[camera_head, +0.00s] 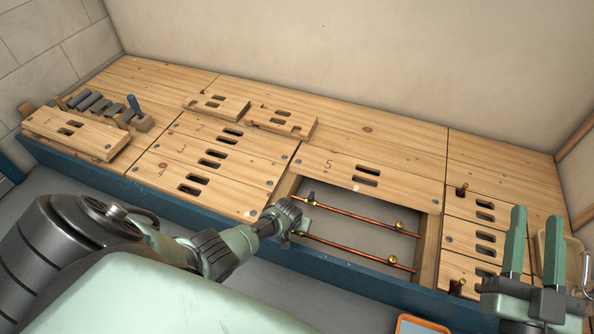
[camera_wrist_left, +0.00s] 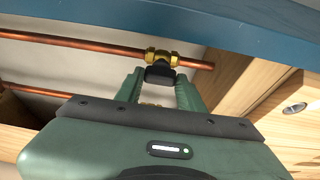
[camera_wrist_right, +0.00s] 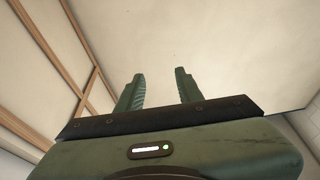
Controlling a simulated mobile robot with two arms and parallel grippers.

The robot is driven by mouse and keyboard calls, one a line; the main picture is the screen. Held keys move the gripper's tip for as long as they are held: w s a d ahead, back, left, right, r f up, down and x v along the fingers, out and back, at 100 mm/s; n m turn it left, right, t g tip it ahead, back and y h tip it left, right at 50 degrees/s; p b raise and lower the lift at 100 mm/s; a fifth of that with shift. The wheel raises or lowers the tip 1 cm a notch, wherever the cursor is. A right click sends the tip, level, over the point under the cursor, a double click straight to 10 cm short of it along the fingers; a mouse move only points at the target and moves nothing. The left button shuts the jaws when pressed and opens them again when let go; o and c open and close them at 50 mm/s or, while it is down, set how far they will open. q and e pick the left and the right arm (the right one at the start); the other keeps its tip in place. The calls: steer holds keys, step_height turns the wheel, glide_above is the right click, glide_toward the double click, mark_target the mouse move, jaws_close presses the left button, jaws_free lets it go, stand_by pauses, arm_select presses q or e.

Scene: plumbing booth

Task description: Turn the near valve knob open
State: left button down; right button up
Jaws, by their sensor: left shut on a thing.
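The near copper pipe (camera_head: 345,250) runs across the opening in the wooden floor. Its brass valve (camera_wrist_left: 162,57) with a black knob (camera_wrist_left: 160,75) shows in the left wrist view. My left gripper (camera_head: 298,223) reaches down at the left end of the opening. In the left wrist view its fingers (camera_wrist_left: 160,88) stand on either side of the knob, shut on it. In the head view the gripper mostly hides this knob. My right gripper (camera_head: 534,228) is open and empty, raised at the right; it also shows in the right wrist view (camera_wrist_right: 160,88).
The far pipe (camera_head: 355,213) has a dark knob (camera_head: 309,197) close beside my left gripper. Wooden frame edges (camera_head: 428,245) and a blue front beam (camera_wrist_left: 240,22) bound the opening. Loose boards (camera_head: 280,122) and tools (camera_head: 95,102) lie at the back left.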

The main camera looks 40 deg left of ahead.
arm_select(q)
steer(key=c, duration=0.9)
jaws_free()
steer(key=shift+r, duration=0.1)
steer(key=shift+p+v, duration=0.9)
arm_select(e)
step_height(320, 180, down, 14)
steer(key=s+d+g+h+p, duration=0.2)
steer(key=d+g+h, duration=0.1)
steer(key=g, duration=0.5)
arm_select(q)
steer(key=p+v, duration=0.2)
steer(key=v, duration=0.3)
steer(key=shift+s+d+r, duration=0.1)
steer(key=shift+s+r, duration=0.15)
steer(key=shift+r, duration=0.1)
arm_select(e)
steer(key=s+d+f+g+h, duration=0.1)
steer(key=s+d+f+g, duration=0.2)
steer(key=s+f+g, duration=0.4)
steer(key=s+f, duration=0.1)
steer(key=s, duration=0.3)
steer(key=shift+s+d+m+g+h, duration=0.3)
steer(key=shift+s+d+m+g, duration=0.05)
steer(key=shift+s+m+g, duration=0.05)
